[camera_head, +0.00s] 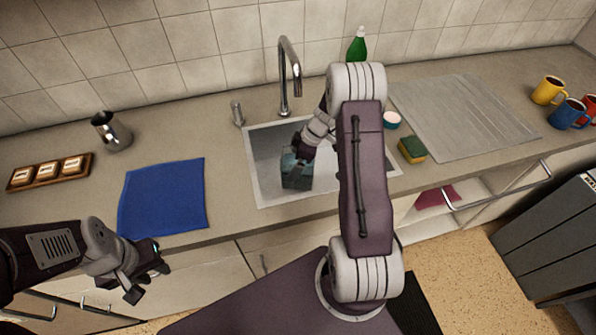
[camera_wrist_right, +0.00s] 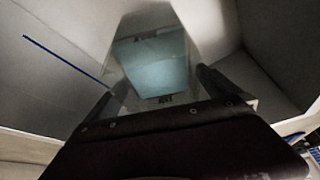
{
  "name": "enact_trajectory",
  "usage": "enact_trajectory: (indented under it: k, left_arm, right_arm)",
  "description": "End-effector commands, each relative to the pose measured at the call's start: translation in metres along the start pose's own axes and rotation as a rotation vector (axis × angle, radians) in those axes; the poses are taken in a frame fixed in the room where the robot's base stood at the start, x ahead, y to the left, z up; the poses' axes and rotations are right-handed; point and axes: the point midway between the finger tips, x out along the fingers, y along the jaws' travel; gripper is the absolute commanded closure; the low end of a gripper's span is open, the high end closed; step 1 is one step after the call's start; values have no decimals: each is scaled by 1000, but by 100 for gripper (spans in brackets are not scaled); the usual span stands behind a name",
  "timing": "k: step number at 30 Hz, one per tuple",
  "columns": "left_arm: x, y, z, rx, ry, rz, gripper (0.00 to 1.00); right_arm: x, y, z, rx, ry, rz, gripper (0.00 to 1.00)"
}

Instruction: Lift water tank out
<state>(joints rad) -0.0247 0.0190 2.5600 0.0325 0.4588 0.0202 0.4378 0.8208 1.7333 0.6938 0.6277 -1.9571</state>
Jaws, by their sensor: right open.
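The water tank (camera_head: 296,174), a bluish, see-through box, stands in the sink basin (camera_head: 262,184) in the head view. In the right wrist view the tank (camera_wrist_right: 155,68) shows between and beyond the fingers, with pale blue water in it. My right gripper (camera_head: 303,151) is open at the tank's upper part, and its fingers (camera_wrist_right: 160,92) lie on either side of the tank in the picture. Contact cannot be told. My right arm hides part of the basin. My left gripper (camera_head: 148,284) is open and empty in front of the counter.
The faucet (camera_head: 290,78) rises behind the sink. A blue cloth (camera_head: 162,197) lies to its left, and a sponge (camera_head: 412,150) and draining mat (camera_head: 465,117) to its right. A green bottle (camera_head: 357,45) stands by the wall. Mugs (camera_head: 549,91) stand far right.

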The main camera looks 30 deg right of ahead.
Motion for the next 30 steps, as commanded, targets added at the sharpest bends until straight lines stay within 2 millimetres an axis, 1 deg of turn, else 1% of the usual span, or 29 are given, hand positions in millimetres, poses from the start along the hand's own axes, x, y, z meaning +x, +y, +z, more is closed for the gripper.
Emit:
enact_trajectory:
  k: [18, 28, 29, 30]
  left_arm:
    - [10, 0, 1, 0, 0, 0, 67]
    - [11, 0, 1, 0, 0, 0, 67]
    - [11, 0, 1, 0, 0, 0, 67]
    - [11, 0, 1, 0, 0, 0, 67]
  right_arm:
    - [4, 0, 2, 1, 0, 0, 0]
    - [4, 0, 2, 0, 0, 0, 0]
    - [4, 0, 2, 1, 0, 0, 8]
    - [4, 0, 2, 0, 0, 0, 19]
